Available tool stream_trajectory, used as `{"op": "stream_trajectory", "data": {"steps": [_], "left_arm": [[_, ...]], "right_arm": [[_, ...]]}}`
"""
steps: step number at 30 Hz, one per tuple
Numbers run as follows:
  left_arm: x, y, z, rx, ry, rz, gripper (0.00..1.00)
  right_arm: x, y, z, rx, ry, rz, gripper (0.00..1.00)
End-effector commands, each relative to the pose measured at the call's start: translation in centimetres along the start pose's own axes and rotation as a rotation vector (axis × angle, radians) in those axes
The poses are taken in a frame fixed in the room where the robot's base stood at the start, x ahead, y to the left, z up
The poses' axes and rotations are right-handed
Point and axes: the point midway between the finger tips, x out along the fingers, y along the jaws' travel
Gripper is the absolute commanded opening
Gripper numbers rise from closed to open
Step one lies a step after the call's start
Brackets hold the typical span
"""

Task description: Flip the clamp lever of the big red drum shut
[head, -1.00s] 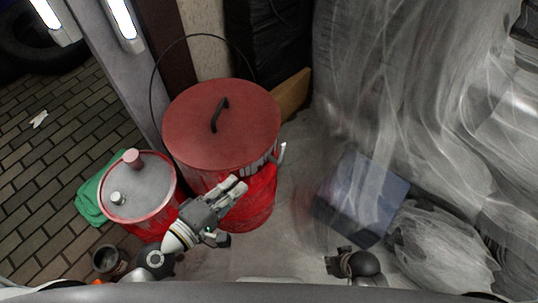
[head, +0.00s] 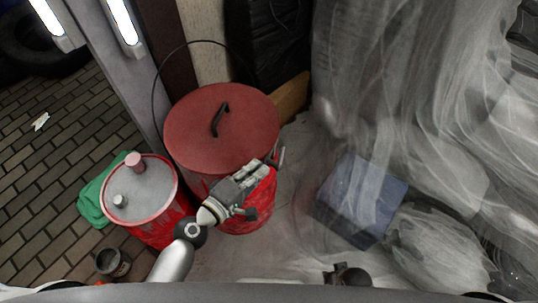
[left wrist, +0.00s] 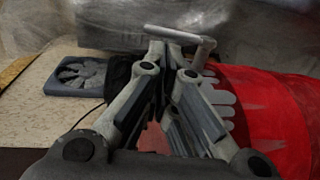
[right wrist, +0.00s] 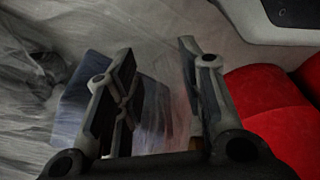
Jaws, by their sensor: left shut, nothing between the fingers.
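The big red drum (head: 222,130) stands upright with a dark handle on its lid. Its pale clamp lever (head: 281,156) sticks out at the right side of the rim. In the left wrist view the lever is a grey bent bar (left wrist: 198,45) just beyond the fingertips. My left gripper (head: 265,168) is shut and empty beside the drum, close to the lever; I cannot tell whether they touch. It covers part of the drum's side. My right gripper (right wrist: 156,50) is open and empty, away from the drum.
A smaller red drum (head: 140,190) with a grey top stands left of the big drum, by a green cloth (head: 92,203) and a dark can (head: 112,262). A blue-grey box (head: 362,198) lies under translucent sheeting at right. Sheeted floor between box and drum is clear.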

Motion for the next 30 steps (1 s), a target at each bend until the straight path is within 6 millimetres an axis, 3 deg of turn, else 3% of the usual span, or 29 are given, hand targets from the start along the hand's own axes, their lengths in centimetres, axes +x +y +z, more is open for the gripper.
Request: {"op": "stream_trajectory", "data": {"steps": [3,10,30], "left_arm": [[2.4,0.1,0.0,-0.002,0.001,0.002,0.0],[5.0,0.0,0.0,0.0,0.001,0.001,0.0],[5.4,0.1,-0.2,0.002,0.0,-0.011,0.0]], "right_arm": [[0.3,0.0,0.4,-0.001,-0.003,-0.001,0.37],[0.6,0.0,0.6,-0.001,-0.002,0.0,0.37],[0.1,0.0,0.6,-0.001,0.002,0.0,0.37]]}}
